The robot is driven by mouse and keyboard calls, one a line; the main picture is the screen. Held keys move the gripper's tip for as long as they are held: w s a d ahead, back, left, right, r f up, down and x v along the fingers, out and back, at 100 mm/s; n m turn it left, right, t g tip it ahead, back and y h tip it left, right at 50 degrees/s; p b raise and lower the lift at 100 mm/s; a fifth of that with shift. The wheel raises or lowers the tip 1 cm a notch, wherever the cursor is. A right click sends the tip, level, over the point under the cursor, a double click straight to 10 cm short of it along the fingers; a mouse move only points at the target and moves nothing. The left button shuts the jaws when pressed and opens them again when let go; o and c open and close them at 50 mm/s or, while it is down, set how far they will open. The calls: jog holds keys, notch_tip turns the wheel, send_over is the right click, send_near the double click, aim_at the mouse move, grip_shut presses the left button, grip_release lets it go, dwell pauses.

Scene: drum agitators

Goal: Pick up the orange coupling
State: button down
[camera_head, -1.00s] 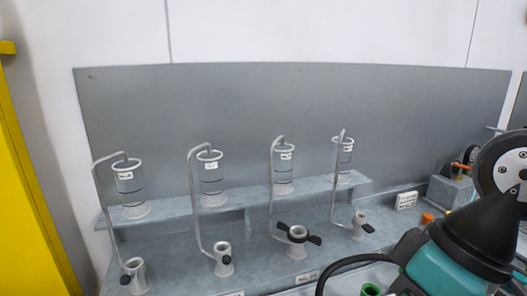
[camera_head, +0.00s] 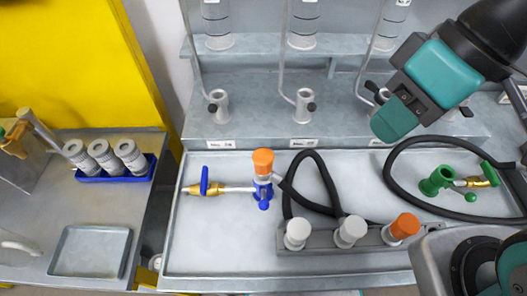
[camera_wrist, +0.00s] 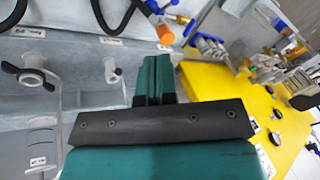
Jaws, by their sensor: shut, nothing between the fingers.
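Two orange capped pieces show in the head view, and I cannot tell which is the coupling. One orange piece (camera_head: 263,161) sits upright on a blue valve (camera_head: 263,188) in the tray. The wrist view shows one orange piece (camera_wrist: 165,34) at the top, apart from the fingers. My gripper (camera_head: 392,122) is above the right part of the bench, away from both orange pieces. Its teal fingers are shut together and empty in the wrist view (camera_wrist: 155,75).
The rack (camera_head: 325,238) stands near the front of the pale tray (camera_head: 220,235). A black hose (camera_head: 318,208) curves behind it. A green valve (camera_head: 437,181) and another hose lie at right. White posts stand behind the tray. Grey cylinders in a blue holder (camera_head: 115,172) stand left.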

jog(key=c, duration=1.5)
grip_release()
jog(key=shift+c, duration=0.2)
jog(key=o, duration=1.1)
jog(key=w+a+m, duration=0.1)
jog(key=w, duration=0.1)
jog(key=w+a+f+m+h+b, duration=0.1)
jog(key=a, duration=0.1)
jog(key=w+a+f+h, duration=0.1)
jog(key=w, duration=0.1)
jog(key=shift+w+a+m+b, duration=0.35)
jog(key=shift+a+m+b, duration=0.05)
jog(key=shift+c, duration=0.2)
jog(key=m+h+b, duration=0.1)
jog(key=m+h, duration=0.1)
jog(key=m, duration=0.2)
send_near(266, 154)
notch_tip(266, 154, down, 7)
jog(key=shift+a+f+p, duration=0.15)
jog(key=shift+f+p, duration=0.1)
jog(key=shift+p, duration=0.55)
jog(key=shift+s+a+f+p, duration=0.1)
jog(key=shift+f+p, duration=0.35)
jog(key=shift+f, duration=0.95)
jog(key=shift+s+a+f+p, duration=0.15)
jog(key=shift+f+p, duration=0.3)
jog(key=shift+f, duration=0.95)
